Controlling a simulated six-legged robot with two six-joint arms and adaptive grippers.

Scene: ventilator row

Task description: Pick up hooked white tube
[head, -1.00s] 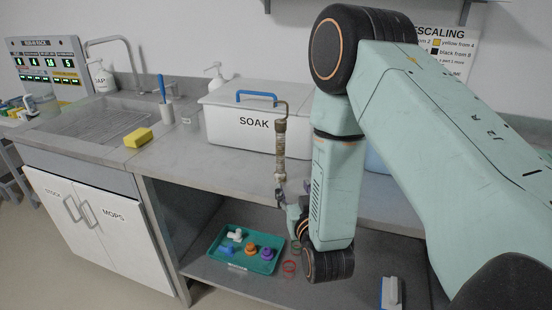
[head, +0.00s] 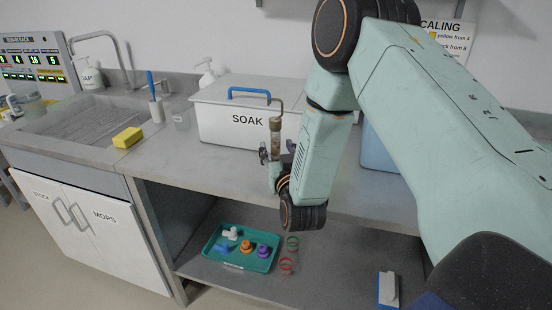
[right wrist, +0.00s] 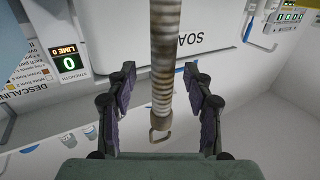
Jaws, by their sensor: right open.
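The hooked tube (head: 276,135) hangs upright in front of the white SOAK box, with a thin brown hook at its top. It looks ribbed and off-white with tan stains in the right wrist view (right wrist: 163,60), where a small metal loop shows at one end. My right gripper (head: 276,154) is at the lower part of the tube in the head view. In the right wrist view its two dark fingers (right wrist: 159,75) are open, one on each side of the tube, with gaps between. The tube's lower part is hidden by the gripper in the head view. My left gripper is not in view.
The SOAK box (head: 221,135) with a blue handle stands on the counter close behind the tube. A yellow sponge (head: 127,138) lies left near the sink. A teal tray (head: 228,261) with several small fittings sits on the lower shelf, beside red and green rings.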

